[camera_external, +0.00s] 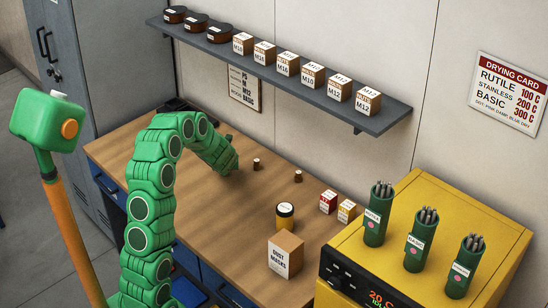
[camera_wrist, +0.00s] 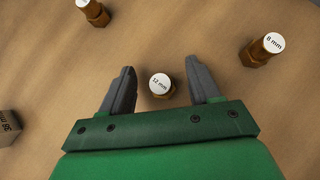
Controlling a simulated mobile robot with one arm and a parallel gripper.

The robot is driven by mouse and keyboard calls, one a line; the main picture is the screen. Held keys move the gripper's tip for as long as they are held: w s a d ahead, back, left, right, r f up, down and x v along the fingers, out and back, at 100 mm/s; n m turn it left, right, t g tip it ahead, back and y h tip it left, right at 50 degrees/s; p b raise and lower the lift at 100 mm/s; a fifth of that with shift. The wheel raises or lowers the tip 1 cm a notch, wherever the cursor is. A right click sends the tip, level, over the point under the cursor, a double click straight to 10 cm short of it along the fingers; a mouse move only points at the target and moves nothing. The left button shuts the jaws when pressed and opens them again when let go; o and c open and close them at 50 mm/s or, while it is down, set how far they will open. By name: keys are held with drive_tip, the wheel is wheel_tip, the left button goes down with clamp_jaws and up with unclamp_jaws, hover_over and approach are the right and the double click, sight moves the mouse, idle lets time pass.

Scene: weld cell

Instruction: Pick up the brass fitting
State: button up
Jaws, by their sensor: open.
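My gripper (camera_wrist: 160,88) is open, its two grey fingers pointing at the wooden bench top. A brass-coloured fitting with a white cap marked 12 mm (camera_wrist: 161,86) stands between the fingers, with gaps on both sides. A second brass-coloured fitting marked 8 mm (camera_wrist: 263,50) stands to the right. A third fitting (camera_wrist: 94,12) is at the upper left, its label hard to read. In the external view my gripper (camera_external: 232,168) is low over the bench; two small brown fittings (camera_external: 256,164) (camera_external: 298,176) stand to its right. The 12 mm one is not clearly visible there.
A grey block marked in mm (camera_wrist: 9,127) is at the wrist view's left edge. On the bench (camera_external: 225,225) stand a dust masks box (camera_external: 285,256), a yellow jar (camera_external: 285,215) and two small boxes (camera_external: 328,201). A yellow oven (camera_external: 440,230) stands right; a shelf (camera_external: 390,117) hangs above.

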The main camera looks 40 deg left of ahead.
drive_tip(key=shift+c, duration=0.2)
drive_tip(key=c, duration=1.1)
